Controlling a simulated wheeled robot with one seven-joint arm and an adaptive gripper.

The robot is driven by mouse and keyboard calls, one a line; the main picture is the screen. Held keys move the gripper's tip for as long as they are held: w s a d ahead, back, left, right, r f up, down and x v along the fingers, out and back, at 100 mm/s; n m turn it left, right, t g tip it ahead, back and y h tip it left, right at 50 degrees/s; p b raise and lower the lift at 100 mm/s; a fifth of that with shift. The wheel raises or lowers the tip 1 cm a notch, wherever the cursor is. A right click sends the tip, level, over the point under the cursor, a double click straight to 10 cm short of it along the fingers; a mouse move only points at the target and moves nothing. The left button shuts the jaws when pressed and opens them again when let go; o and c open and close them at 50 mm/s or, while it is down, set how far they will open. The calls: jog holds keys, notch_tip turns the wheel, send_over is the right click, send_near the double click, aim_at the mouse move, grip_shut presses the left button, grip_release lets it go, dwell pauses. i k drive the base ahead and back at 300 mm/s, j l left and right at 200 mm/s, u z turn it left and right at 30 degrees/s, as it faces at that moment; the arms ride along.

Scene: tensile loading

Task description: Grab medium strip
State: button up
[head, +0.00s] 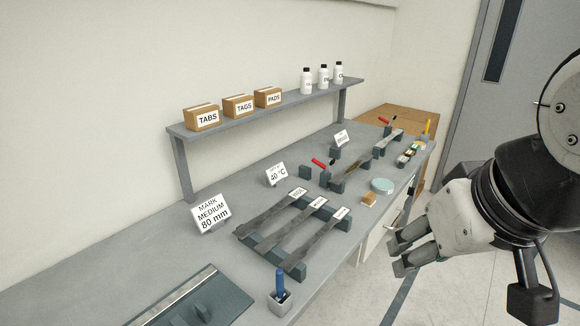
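Three long dark grey strips lie side by side on a dark rack (298,272) in the middle of the bench. They are the left strip (268,215), the middle strip (288,227) and the right strip (313,242). Each has a small white label at its far end; the print is too small to read surely, so I cannot tell which is the medium strip. My gripper (394,258) is in front of the bench, to the right of the rack and apart from it. Its fingers are spread with nothing between them.
A sign (211,214) reading "MARK MEDIUM 80 mm" stands left of the rack. A blue-handled tool sits in a small grey holder (281,303) at the near edge. A fixture with a red handle (323,163) stands behind. A shelf (270,108) with boxes and bottles runs above the bench.

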aim_at(273, 240)
jog(key=i+l+u, duration=0.45)
jog(key=l, duration=0.15)
jog(key=i+l+u, duration=0.2)
jog(key=l, duration=0.15)
jog(key=i+l+u, duration=0.25)
jog(key=k+l, duration=0.05)
jog(key=l, duration=0.05)
